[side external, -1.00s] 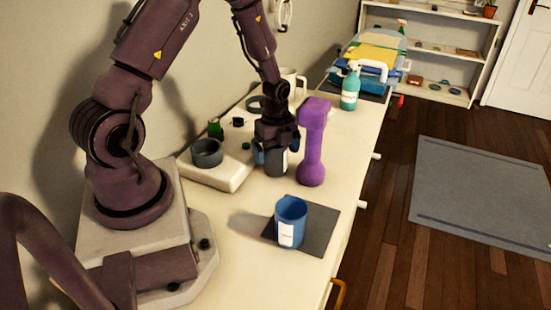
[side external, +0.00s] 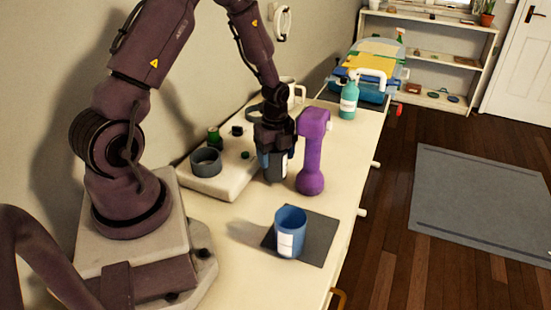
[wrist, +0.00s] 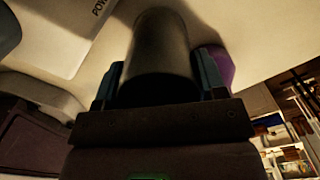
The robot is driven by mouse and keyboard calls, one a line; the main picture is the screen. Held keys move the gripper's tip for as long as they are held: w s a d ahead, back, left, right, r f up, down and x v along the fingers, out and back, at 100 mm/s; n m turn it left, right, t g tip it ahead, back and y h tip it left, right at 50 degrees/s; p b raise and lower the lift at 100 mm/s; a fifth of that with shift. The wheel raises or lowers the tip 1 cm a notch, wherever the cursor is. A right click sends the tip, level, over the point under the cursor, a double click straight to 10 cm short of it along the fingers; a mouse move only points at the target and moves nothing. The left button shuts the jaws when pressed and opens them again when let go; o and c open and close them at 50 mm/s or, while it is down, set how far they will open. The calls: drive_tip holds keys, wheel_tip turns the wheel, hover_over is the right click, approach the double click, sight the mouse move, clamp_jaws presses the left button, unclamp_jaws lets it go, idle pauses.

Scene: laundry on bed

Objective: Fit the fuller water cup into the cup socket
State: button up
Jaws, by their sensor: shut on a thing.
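A grey ring-shaped socket (side external: 206,161) sits on the near left part of the white board (side external: 228,186), left of my gripper, and looks empty.
A purple dumbbell (side external: 312,150) stands on end just right of my gripper. A green can (side external: 214,137) and small dark knobs are on or by the board. The tabletop around the mat is mostly clear.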

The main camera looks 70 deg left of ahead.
drive_tip(key=shift+r, duration=0.5)
drive_tip(key=s+d+r, duration=0.6)
drive_tip(key=s+r, duration=0.4)
drive_tip(key=s, duration=0.2)
drive_tip(key=shift+d+r, duration=0.3)
drive_tip(key=shift+d, duration=0.1)
drive_tip(key=shift+s, duration=0.15)
idle(0.8)
